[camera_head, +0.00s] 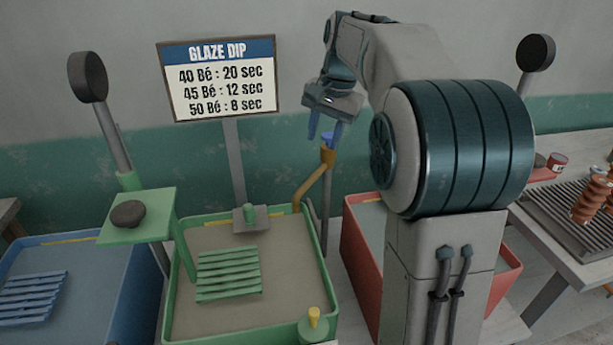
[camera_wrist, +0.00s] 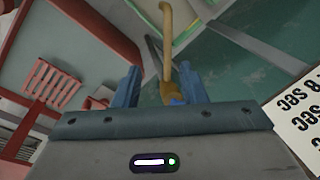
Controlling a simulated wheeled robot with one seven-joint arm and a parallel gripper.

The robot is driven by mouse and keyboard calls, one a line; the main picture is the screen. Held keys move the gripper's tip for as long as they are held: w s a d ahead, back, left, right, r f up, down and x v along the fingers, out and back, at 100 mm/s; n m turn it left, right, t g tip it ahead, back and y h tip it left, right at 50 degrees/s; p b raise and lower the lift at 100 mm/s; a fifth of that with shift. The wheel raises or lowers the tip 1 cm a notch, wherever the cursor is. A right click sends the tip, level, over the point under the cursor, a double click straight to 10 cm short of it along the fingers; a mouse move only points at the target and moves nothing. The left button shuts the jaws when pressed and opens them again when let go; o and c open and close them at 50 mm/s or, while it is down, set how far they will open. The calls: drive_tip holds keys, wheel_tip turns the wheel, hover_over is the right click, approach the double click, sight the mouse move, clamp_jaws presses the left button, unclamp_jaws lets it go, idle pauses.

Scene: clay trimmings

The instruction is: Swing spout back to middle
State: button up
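The ochre spout (camera_head: 312,186) stands behind the tubs on a thin dark post, with a blue knob (camera_head: 328,138) on top. It slopes down to the left, and its lower end is at the back right corner of the green tub (camera_head: 172,312). My gripper (camera_head: 325,136) is above the spout's pivot, fingers pointing down, open. In the wrist view the spout (camera_wrist: 166,45) shows beyond and between the parted fingers (camera_wrist: 160,82), with part of the blue knob (camera_wrist: 177,100) just past the gripper body. I cannot tell whether a finger touches it.
The red tub (camera_head: 352,215) is to the right, partly hidden by my arm; a blue tub (camera_head: 120,305) is to the left. A glaze sign (camera_head: 222,78) stands behind the green tub. A green shelf (camera_head: 150,205) holds a dark lump. A workbench (camera_head: 560,250) is at far right.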

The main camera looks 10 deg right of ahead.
sight(310, 180)
drive_tip(key=shift+m, duration=0.4)
drive_tip(key=w+f, duration=0.1)
drive_tip(key=f, duration=0.3)
drive_tip(key=w+a+f, duration=0.1)
drive_tip(key=w+f, duration=0.1)
drive_tip(key=f, duration=0.3)
drive_tip(key=w+f, duration=0.1)
drive_tip(key=f, duration=0.4)
drive_tip(key=shift+w+a+f, duration=0.1)
drive_tip(key=shift+w+a, duration=0.25)
drive_tip(key=shift+a, duration=0.05)
clamp_jaws()
